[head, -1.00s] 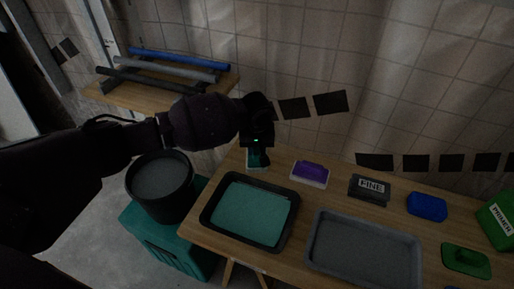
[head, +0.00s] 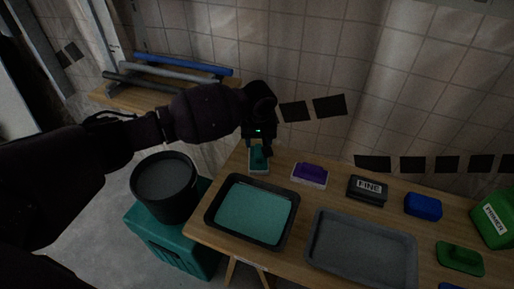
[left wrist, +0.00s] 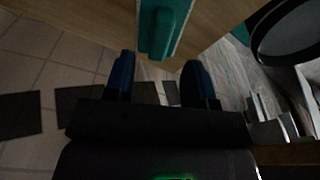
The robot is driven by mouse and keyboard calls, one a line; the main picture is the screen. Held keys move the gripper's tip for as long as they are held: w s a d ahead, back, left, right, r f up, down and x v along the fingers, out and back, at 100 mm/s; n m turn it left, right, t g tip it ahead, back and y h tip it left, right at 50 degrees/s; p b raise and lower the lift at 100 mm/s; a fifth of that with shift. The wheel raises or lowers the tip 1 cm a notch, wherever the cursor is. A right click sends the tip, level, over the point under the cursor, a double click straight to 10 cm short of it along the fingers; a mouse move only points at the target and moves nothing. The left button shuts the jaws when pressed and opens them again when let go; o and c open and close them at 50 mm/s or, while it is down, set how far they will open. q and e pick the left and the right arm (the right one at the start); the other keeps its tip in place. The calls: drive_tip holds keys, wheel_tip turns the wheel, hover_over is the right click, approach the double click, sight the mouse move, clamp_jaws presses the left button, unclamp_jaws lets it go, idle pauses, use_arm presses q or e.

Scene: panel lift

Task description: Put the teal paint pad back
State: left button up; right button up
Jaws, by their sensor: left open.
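The teal paint pad (head: 258,158) lies on the wooden table at its back left corner, behind the paint tray. Its teal handle faces up and a pale base edge shows around it. My left gripper (head: 259,141) is just above and behind the pad, partly covering its far end. In the left wrist view the pad (left wrist: 160,30) is beyond the fingertips, and the two blue-tipped fingers (left wrist: 159,75) are spread apart with nothing between them. My right gripper does not show.
A black tray of teal paint (head: 251,211) stands in front of the pad. A purple pad (head: 310,174), a FINE block (head: 367,189), a blue block (head: 423,206) and a grey tray (head: 361,250) are to the right. A dark bucket (head: 165,187) stands left of the table.

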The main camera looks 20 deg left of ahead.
sight(259, 156)
use_arm(q)
wheel_tip(259, 156, up, 7)
drive_tip(key=s+p, duration=0.1)
drive_tip(key=shift+d+p, duration=0.2)
drive_tip(key=shift+p, duration=0.15)
drive_tip(key=shift+f, duration=0.15)
